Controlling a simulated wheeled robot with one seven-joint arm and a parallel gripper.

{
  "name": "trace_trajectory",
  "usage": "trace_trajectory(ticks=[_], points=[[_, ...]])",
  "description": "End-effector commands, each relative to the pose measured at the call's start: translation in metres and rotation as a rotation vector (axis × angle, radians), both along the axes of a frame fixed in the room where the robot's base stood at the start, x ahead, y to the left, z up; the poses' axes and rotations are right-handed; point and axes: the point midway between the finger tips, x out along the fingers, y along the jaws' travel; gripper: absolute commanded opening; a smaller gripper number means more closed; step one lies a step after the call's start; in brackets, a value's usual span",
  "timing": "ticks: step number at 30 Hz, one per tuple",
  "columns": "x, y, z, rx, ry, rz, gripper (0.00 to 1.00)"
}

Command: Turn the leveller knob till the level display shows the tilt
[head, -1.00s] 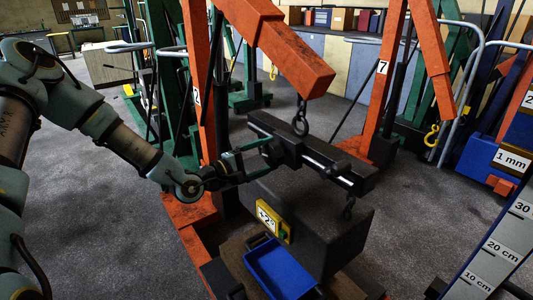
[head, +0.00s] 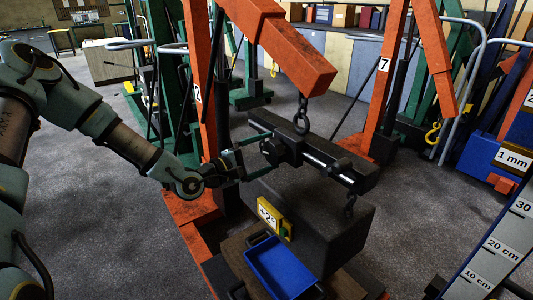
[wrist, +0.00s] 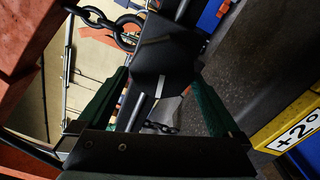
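The leveller knob (head: 275,152) is a dark faceted knob on the black load leveller bar (head: 345,172), under the crane hook. My gripper (head: 262,154) has its green fingers spread on either side of the knob. In the wrist view the knob (wrist: 165,62) lies beyond and between the two fingertips (wrist: 160,80). I see no clear contact; the fingers look open. The yellow level display (head: 273,217) is on the dark block's front and reads about +2°. It also shows at the right of the wrist view (wrist: 292,128).
The dark block (head: 325,222) hangs by chains below the bar. A blue tray (head: 280,268) sits in front of it. The orange crane boom (head: 290,52) is above. A marked height scale (head: 495,245) stands at right. Grey floor is clear at left.

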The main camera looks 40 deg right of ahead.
Motion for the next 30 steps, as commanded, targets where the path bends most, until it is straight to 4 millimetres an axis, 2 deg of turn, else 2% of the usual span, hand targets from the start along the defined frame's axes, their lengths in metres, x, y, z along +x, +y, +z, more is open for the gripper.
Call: trace_trajectory(ticks=[5, 8, 15, 21, 25, 30], points=[[0.000, 0.004, -0.001, 0.000, 0.000, -0.002, 1.00], [0.000, 0.016, -0.002, 0.001, 0.000, -0.001, 1.00], [0.004, 0.063, -0.003, 0.001, 0.000, 0.002, 1.00], [0.006, 0.095, -0.001, 0.001, 0.000, 0.002, 1.00], [0.006, 0.105, -0.001, 0.000, 0.000, 0.001, 1.00], [0.006, 0.109, 0.000, 0.000, 0.000, 0.001, 1.00]])
